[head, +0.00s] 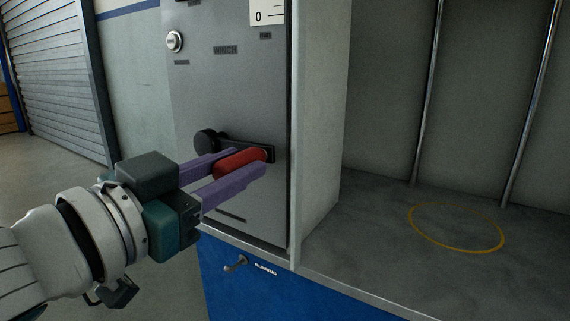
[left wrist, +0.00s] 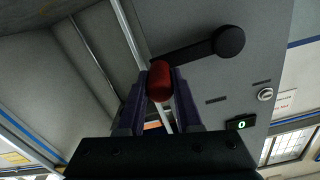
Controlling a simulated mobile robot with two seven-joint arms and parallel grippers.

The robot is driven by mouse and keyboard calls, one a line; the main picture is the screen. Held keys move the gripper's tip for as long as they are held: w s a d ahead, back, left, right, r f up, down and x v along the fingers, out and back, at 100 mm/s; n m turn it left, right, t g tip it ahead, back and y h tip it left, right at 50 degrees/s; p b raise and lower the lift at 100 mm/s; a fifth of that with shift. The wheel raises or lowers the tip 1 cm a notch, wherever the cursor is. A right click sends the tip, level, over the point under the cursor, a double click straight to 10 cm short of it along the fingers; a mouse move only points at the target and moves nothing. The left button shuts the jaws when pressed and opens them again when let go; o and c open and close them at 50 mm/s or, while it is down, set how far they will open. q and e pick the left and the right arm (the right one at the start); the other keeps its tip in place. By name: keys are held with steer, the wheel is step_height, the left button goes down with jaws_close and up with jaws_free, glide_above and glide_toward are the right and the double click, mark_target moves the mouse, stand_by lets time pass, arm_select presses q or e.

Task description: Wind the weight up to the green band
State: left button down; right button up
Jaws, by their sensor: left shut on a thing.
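A grey winch panel (head: 225,75) carries a black crank (head: 207,142) with a red handle (head: 239,162). My left gripper (head: 236,172) is shut on the red handle, its purple fingers on either side of it. The crank arm points to the right of its black hub in the head view. In the left wrist view the red handle (left wrist: 160,82) sits between the fingertips, and the black hub (left wrist: 229,42) is to its upper right. The weight and the green band are not in view. My right gripper is not in view.
Right of the panel is an open bay with two vertical metal rods (head: 429,90) and a yellow ring (head: 410,222) marked on its grey floor.

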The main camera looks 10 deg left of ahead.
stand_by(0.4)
arm_select(q)
steer(key=shift+a+f+m, duration=0.2)
steer(key=shift+f+m, duration=1.45)
steer(key=shift+m, duration=0.05)
steer(key=c, duration=0.6)
jaws_free()
steer(key=shift+r, duration=0.1)
steer(key=p+v, duration=0.1)
steer(key=v, duration=0.9)
steer(key=shift+r+p, duration=0.1)
steer(key=shift+p, duration=0.25)
